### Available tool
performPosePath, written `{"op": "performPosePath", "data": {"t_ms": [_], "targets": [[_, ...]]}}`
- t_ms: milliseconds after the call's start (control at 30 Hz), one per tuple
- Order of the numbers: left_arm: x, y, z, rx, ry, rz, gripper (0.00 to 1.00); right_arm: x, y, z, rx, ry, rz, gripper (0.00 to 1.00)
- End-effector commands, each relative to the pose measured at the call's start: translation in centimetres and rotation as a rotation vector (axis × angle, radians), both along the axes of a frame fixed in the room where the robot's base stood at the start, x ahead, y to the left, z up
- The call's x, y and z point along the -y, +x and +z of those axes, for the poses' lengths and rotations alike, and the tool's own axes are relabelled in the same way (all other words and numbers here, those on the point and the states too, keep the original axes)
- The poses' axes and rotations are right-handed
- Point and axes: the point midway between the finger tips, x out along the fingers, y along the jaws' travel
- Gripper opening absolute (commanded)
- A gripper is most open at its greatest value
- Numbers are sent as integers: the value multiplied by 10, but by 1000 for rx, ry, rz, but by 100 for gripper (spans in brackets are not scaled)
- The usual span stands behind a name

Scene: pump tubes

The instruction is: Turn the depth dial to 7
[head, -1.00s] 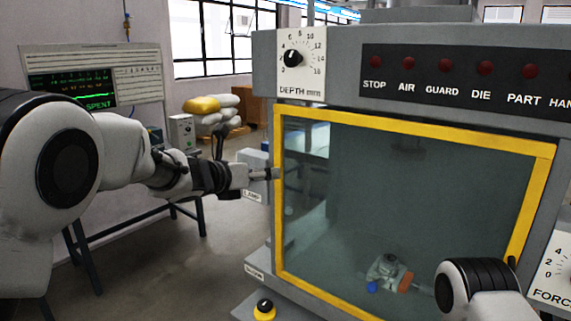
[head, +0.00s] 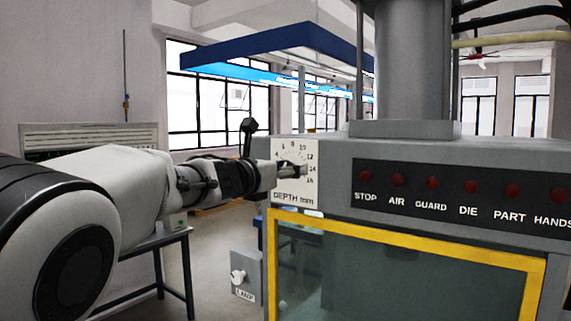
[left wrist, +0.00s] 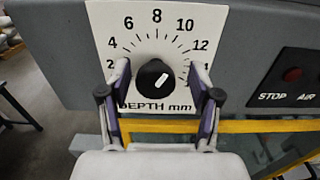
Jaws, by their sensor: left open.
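The depth dial (left wrist: 155,80) is a black round knob on a white scale plate (left wrist: 120,20) marked DEPTH mm. Its white mark lies right of the knob's centre and slants up to the right, roughly toward the 12 side of the scale. My left gripper (left wrist: 159,76) is open, with one finger on each side of the knob. I cannot tell whether either finger touches it. In the head view my left gripper (head: 288,171) reaches the plate from the left and hides the knob. My right gripper is not in view.
A black panel (head: 450,205) with red lamps sits right of the plate. A yellow-framed guard window (head: 400,238) lies below it. A lamp switch box (head: 243,277) is at the lower left of the machine. A dark-legged table (head: 170,240) stands behind my left arm.

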Motion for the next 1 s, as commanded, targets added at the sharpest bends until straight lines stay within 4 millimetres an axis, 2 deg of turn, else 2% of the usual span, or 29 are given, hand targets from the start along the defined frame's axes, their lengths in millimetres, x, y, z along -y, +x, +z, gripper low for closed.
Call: {"op": "performPosePath", "data": {"t_ms": [67,100,233,267,667,1000], "targets": [[0,0,-1,-1,0,0,63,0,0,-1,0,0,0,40],[0,0,-1,-1,0,0,56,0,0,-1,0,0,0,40],[-1,0,-1,-1,0,0,10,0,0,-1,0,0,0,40],[-1,0,-1,-1,0,0,3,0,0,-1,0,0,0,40],[-1,0,-1,-22,-29,0,3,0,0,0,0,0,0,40],[0,0,-1,-138,-187,-1,3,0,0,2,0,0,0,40]]}}
